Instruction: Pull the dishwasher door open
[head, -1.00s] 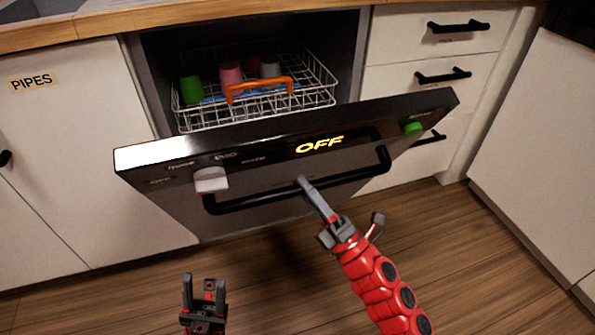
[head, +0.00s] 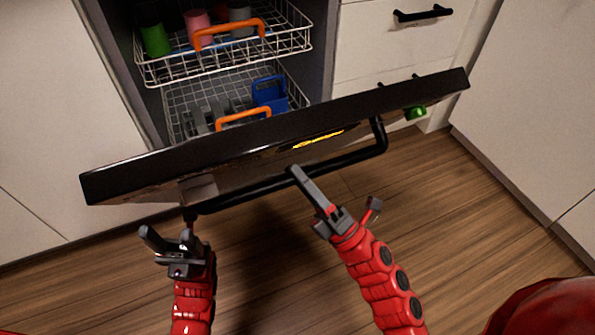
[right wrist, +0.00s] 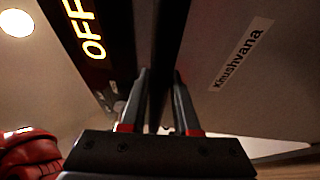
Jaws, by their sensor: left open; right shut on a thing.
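The dishwasher door (head: 430,97) is tilted well open, its dark top edge slanting across the head view. Its black bar handle (head: 350,160) runs along the front below the lit display. My right gripper (head: 298,172) is shut on the handle near its middle. In the right wrist view the dark handle (right wrist: 164,60) runs between the two fingers, with the OFF display (right wrist: 88,30) at left. My left gripper (head: 168,230) is open and empty, just below the handle's left end; I cannot tell whether it touches anything.
Inside are an upper rack (head: 225,66) with a green cup (head: 155,40), a pink cup (head: 198,24) and a grey cup (head: 240,20), and a lower rack (head: 180,98) with a blue basket (head: 270,95). Cabinets flank the opening. The wooden floor (head: 480,225) is clear.

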